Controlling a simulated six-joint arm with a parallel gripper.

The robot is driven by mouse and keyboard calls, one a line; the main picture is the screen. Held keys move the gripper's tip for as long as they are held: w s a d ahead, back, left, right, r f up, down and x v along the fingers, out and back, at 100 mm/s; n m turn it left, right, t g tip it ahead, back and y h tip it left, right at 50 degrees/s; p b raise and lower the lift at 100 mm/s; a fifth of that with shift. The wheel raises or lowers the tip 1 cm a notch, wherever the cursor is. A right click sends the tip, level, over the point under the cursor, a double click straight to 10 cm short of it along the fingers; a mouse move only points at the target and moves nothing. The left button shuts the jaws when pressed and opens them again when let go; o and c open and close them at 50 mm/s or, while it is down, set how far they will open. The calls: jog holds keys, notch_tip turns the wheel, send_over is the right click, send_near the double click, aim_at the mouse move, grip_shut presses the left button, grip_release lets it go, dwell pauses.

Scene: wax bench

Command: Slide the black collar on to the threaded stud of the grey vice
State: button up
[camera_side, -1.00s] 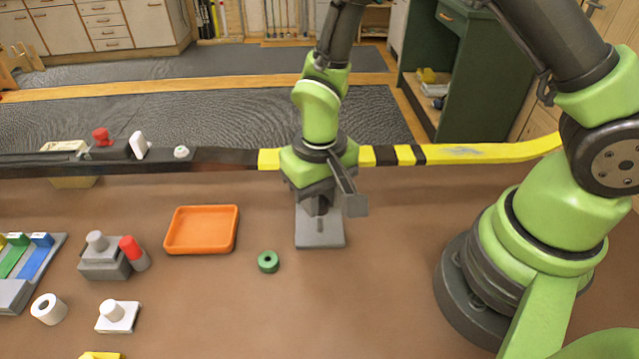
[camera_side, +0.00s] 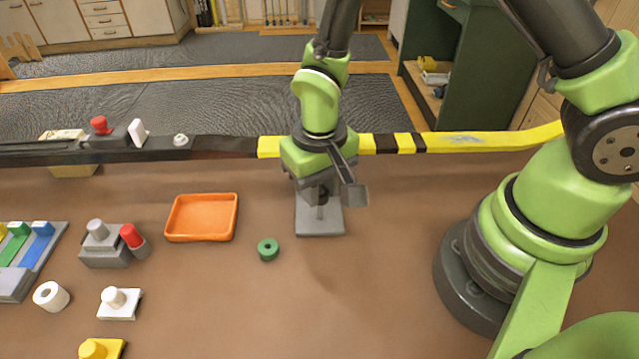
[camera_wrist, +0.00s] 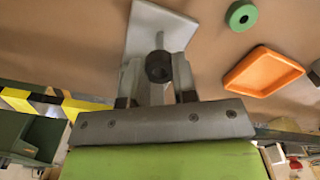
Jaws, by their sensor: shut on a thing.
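The black collar (camera_wrist: 159,67) sits between the two fingers of my gripper (camera_wrist: 158,88) in the wrist view, and the fingers are shut on it. The grey vice (camera_side: 320,228) stands on the bench below my gripper (camera_side: 321,194) in the side view. Its flat grey plate also shows in the wrist view (camera_wrist: 180,32). The thin stud (camera_wrist: 159,40) lines up with the collar in the wrist view. I cannot tell whether the collar is around the stud's end or only in front of it. In the side view my gripper hides most of the collar.
A green ring (camera_side: 268,242) and an orange tray (camera_side: 202,238) lie left of the vice. Further left are a grey block (camera_side: 105,258), a red-topped cylinder (camera_side: 131,236), a white ring (camera_side: 50,296) and a white peg block (camera_side: 119,304).

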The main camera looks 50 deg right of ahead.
jog(key=shift+f, duration=2.4)
jog(key=o, duration=1)
jog(key=shift+c, duration=0.2)
jog(key=shift+r, duration=0.1)
notch_tip(320, 180, up, 10)
jog(key=shift+f, duration=0.15)
notch_tip(320, 180, up, 9)
jog(key=t, duration=0.2)
send_over(320, 218)
jog(key=d, duration=0.3)
jog(key=s+d+r+t+y, duration=0.1)
jog(key=s+r+t, duration=0.15)
jog(key=r, duration=0.25)
jog(key=s+d+r+m+t+y, duration=0.1)
jog(key=s+d+r+t, duration=0.1)
jog(key=s+r, duration=0.4)
jog(key=s, duration=0.3)
jog(key=shift+s+d+t, duration=0.15)
jog(key=shift+d+t, duration=0.05)
jog(key=shift+t, duration=0.15)
